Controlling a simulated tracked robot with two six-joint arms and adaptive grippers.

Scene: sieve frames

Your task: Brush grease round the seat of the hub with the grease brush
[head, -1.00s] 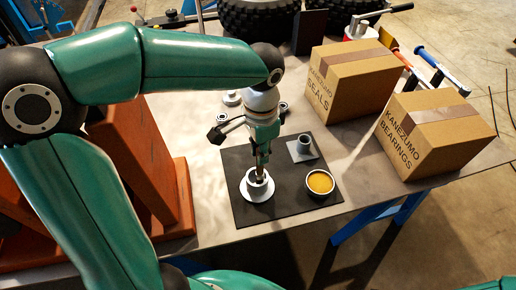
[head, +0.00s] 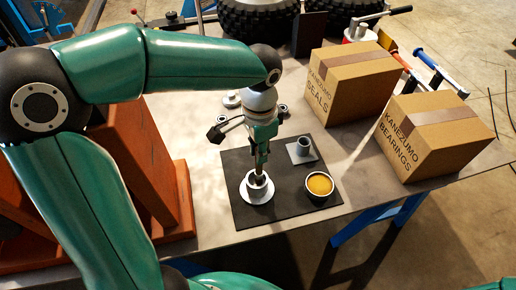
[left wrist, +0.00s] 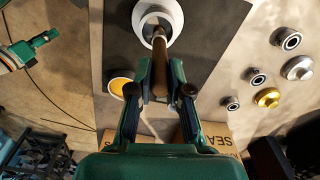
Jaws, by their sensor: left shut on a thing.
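The hub (head: 249,197) is a pale round flange with a raised hollow collar, on the dark mat at its left front. It also shows at the top of the left wrist view (left wrist: 176,16). My left gripper (head: 261,158) points down over it, shut on the grease brush (left wrist: 159,48), a slim brown-handled tool. The brush's lower end is in the collar's opening; its bristles and the seat surface are hidden. A dark pot of amber grease (head: 319,184) stands right of the hub. My right gripper (left wrist: 38,42) appears partly at the left wrist view's left edge, its jaws unclear.
A small grey cup on a square plate (head: 302,149) stands at the mat's back right. Two cardboard boxes (head: 350,85) stand behind and to the right. Several metal rings and caps (left wrist: 267,97) lie on the table beside the mat. An orange metal block (head: 180,205) stands at left.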

